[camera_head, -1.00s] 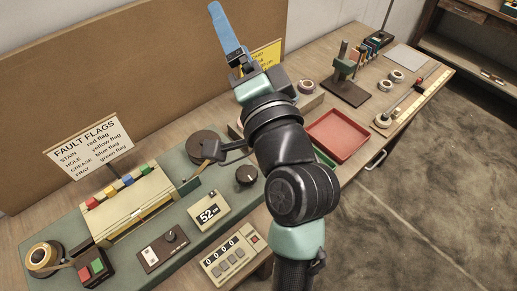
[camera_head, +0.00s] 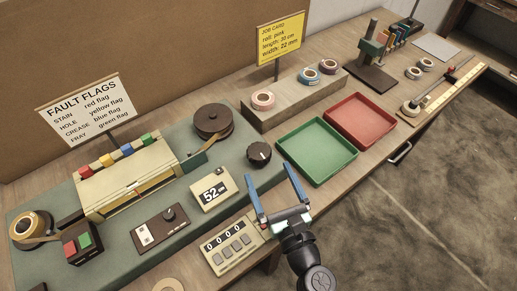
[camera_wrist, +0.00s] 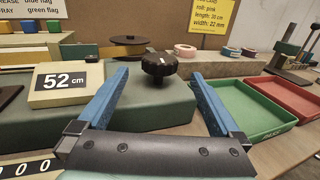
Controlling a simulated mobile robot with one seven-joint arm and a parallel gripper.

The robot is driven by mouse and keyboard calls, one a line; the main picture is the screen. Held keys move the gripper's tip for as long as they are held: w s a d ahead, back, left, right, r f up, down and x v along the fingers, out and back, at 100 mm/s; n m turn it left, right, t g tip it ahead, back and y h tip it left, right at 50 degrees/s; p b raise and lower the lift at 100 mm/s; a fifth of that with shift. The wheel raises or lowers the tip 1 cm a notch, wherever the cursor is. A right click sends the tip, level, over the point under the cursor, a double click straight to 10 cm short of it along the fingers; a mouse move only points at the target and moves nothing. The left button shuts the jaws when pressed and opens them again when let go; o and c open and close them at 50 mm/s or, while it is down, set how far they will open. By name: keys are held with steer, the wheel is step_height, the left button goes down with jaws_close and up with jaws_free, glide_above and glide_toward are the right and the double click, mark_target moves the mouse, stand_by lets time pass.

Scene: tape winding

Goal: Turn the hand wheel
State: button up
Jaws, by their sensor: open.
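The hand wheel is a black knurled knob (camera_head: 259,154) with a white mark on its top, on the green machine base right of the "52 cm" display. In the wrist view the knob (camera_wrist: 159,66) stands upright on its base, ahead of my fingers and between their lines. My gripper (camera_head: 270,172) is open and empty, its two blue fingers pointing toward the knob. The fingertips sit on the near side of the knob, apart from it, one to each side in the wrist view (camera_wrist: 160,80).
The 52 cm display (camera_head: 212,190) and the counter box (camera_head: 233,246) stand left of my gripper. A green tray (camera_head: 317,151) and red tray (camera_head: 360,121) lie to the right. A dark reel (camera_head: 212,122) is behind the knob. A job card (camera_head: 281,40) stands at the back.

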mark_target(256, 143)
steer(key=x, duration=0.8)
steer(key=shift+c, duration=0.2)
steer(key=c, duration=1.3)
steer(key=shift+h, duration=0.4)
steer(key=shift+m, duration=0.3)
steer(key=o, duration=1.3)
steer(key=shift+o, duration=0.2)
steer(key=v, duration=1.3)
steer(key=shift+b, duration=0.45)
